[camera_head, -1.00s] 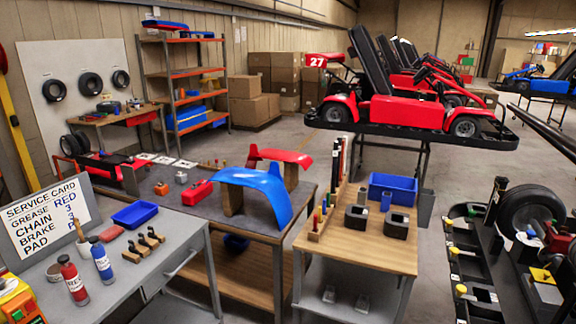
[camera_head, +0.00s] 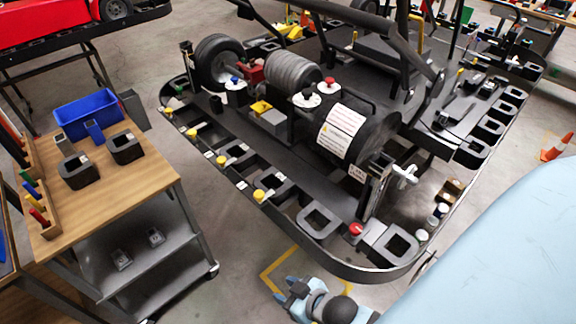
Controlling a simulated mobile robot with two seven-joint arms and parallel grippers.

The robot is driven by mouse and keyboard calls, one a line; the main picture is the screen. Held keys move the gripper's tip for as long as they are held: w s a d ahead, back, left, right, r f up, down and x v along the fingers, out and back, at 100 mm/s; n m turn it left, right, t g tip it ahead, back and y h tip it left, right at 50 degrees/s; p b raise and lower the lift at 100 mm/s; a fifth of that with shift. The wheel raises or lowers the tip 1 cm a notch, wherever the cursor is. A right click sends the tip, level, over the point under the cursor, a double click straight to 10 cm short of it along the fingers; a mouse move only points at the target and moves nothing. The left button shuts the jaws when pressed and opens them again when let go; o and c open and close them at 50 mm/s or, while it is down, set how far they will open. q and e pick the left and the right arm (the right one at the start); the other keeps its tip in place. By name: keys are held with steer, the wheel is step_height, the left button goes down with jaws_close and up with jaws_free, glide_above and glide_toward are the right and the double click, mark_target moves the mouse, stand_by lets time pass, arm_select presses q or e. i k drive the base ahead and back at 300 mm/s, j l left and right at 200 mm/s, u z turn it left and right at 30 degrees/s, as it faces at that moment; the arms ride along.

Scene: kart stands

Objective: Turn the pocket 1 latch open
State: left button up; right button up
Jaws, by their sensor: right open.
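A black kart stand (camera_head: 345,268) fills the middle of the head view, with a row of pockets along its near edge. Yellow knobs stand along this edge, one nearer me (camera_head: 259,195) and one farther left (camera_head: 191,133). A red knob (camera_head: 355,229) stands near the front corner between square black frames. Small white labels sit by the pockets; their numbers are too small to read, so I cannot tell which is the pocket 1 latch. My right gripper (camera_head: 284,290) is open and empty, below and apart from the stand's front edge. My left gripper is out of view.
A wooden-topped cart (camera_head: 150,185) with a blue bin (camera_head: 88,113) and dark blocks stands at left. A cylinder with a white warning label (camera_head: 341,130) and a wheel (camera_head: 220,62) rise above the stand. An orange cone (camera_head: 555,146) is at far right. Floor is clear between cart and stand.

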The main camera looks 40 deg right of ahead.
mark_target(259, 196)
steer(key=i+j+z, duration=0.2)
steer(key=z, duration=0.15)
steer(key=i+j+z, duration=0.1)
steer(key=j+z, duration=0.25)
steer(key=i+j+z, duration=0.15)
steer(key=z, duration=0.2)
steer(key=i+j+z, duration=0.1)
steer(key=j+z, duration=0.2)
steer(key=j, duration=0.25)
steer(key=j+z, duration=0.3)
steer(key=j, duration=0.3)
steer(key=i, duration=0.05)
